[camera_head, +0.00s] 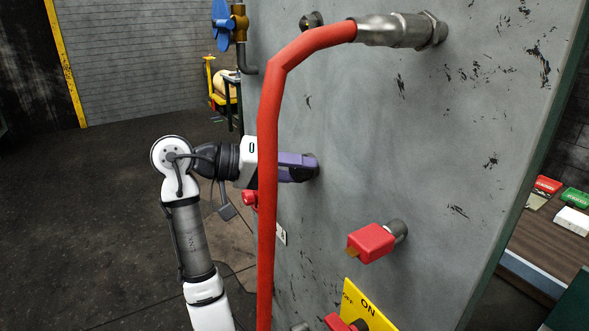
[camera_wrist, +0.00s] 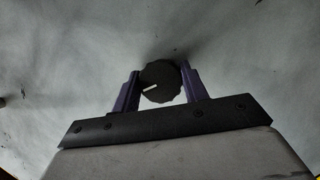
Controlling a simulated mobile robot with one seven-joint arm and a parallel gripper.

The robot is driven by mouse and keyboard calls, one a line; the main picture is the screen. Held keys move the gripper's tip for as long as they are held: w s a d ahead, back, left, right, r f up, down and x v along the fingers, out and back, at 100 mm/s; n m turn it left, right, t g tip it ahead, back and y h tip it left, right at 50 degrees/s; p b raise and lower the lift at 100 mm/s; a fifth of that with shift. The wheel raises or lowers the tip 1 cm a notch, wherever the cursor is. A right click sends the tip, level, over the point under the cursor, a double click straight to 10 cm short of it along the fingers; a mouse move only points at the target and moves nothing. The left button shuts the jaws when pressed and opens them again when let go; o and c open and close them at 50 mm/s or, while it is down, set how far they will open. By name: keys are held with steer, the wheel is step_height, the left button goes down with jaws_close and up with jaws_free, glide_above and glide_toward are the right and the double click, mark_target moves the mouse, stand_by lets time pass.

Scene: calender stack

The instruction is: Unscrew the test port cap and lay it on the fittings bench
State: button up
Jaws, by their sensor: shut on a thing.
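The test port cap (camera_wrist: 160,82) is a round black knob with a ridged rim and a white mark in the wrist view. It sits between the two purple fingers of my gripper (camera_wrist: 160,88), which is shut on it. In the head view my gripper (camera_head: 302,168) reaches the grey panel (camera_head: 430,150) from the left, behind a red hose. The cap is mostly hidden there by the fingers, and I cannot tell how far it is unscrewed. A brown-topped bench (camera_head: 545,244) stands at the right edge, possibly the fittings bench.
The thick red hose (camera_head: 268,200) arches from a metal fitting (camera_head: 400,30) and hangs in front of my gripper. A red-handled valve (camera_head: 372,243) and a yellow ON/OFF plate (camera_head: 367,308) stick out lower right. Small red, green and white boxes (camera_head: 573,220) lie on the bench.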

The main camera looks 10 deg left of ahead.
steer(key=shift+n+h, duration=0.5)
steer(key=shift+n, duration=0.4)
steer(key=shift+n+h, duration=0.3)
steer(key=shift+n, duration=0.6)
steer(key=shift+n+h, duration=0.5)
steer(key=shift+n, duration=0.4)
